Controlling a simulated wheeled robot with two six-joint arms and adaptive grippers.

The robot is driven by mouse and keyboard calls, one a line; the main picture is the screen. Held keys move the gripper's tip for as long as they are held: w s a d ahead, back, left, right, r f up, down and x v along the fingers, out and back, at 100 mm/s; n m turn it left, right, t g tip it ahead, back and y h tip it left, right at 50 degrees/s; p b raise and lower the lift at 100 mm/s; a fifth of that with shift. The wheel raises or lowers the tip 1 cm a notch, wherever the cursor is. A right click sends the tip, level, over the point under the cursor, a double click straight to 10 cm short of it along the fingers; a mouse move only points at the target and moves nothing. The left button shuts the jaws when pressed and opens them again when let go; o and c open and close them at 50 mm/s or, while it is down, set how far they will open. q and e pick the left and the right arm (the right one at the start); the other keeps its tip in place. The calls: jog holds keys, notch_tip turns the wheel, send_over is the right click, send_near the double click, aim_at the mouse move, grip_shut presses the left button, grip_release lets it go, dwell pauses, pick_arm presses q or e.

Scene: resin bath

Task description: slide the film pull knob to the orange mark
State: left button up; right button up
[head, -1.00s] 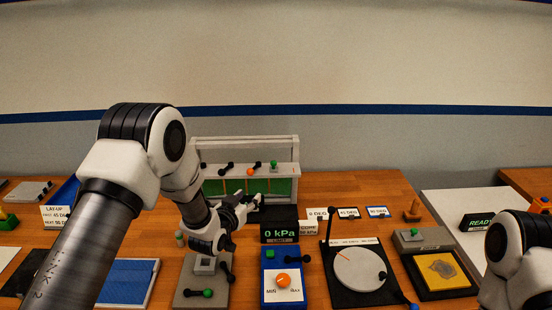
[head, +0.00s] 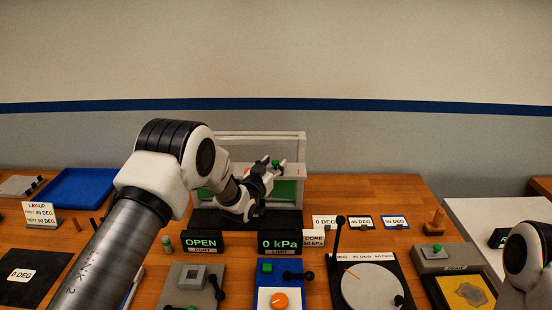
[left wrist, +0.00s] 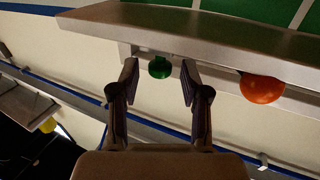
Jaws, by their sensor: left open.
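A green knob (head: 276,162) sits on the rail of the white-framed rack at the back of the table. My left gripper (head: 275,170) is open at the rail, its fingers on either side of this knob. In the left wrist view the green knob (left wrist: 160,67) shows between the two spread fingertips, with gaps on both sides. A round orange knob (left wrist: 262,88) sits beside the green one in the left wrist view. My left arm hides the rail's left part in the head view. My right gripper is out of view.
The rack's white frame (head: 290,135) rises behind the gripper. In front stand an OPEN display (head: 201,241), a 0 kPa display (head: 280,242), and a dial panel (head: 372,285) with an upright black lever (head: 338,232). Angle cards stand to the right.

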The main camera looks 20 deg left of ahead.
aim_at(299, 172)
pick_arm(q)
jog(key=shift+w+d, duration=0.1)
jog(key=shift+w, duration=0.75)
jog(key=shift+c, duration=0.3)
grip_shut()
jog(key=d+b, duration=0.1)
jog(key=d, duration=0.1)
jog(key=w+d+b, duration=0.1)
jog(key=d+b, duration=0.1)
jog(key=w+d+b, duration=0.1)
jog(key=d, duration=0.2)
jog(key=shift+b, duration=0.35)
jog(key=shift+d, duration=0.1)
jog(key=shift+a, duration=0.2)
jog(key=shift+o, duration=0.3)
grip_release()
